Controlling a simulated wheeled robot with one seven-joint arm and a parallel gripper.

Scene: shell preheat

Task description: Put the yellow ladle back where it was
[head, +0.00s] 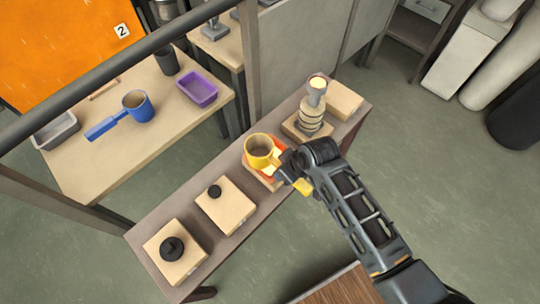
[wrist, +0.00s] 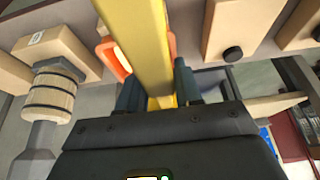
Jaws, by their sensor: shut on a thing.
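The yellow ladle (head: 259,149) has a cup-like bowl and a handle. My gripper (head: 288,172) is shut on its handle, which also fills the upper middle of the wrist view (wrist: 137,42) between the fingers (wrist: 160,98). The bowl is upright over an orange-topped wooden block (head: 268,183) on the narrow bench. I cannot tell whether the bowl touches the orange top. The gripper hides part of the handle.
Two wooden blocks with black knobs (head: 225,204) (head: 175,250) stand on the bench (head: 150,238). A banded cylinder (head: 311,117) stands at its far end, beside a plain block (head: 345,100). A blue ladle (head: 138,106) and a purple tray (head: 197,89) are on the back table.

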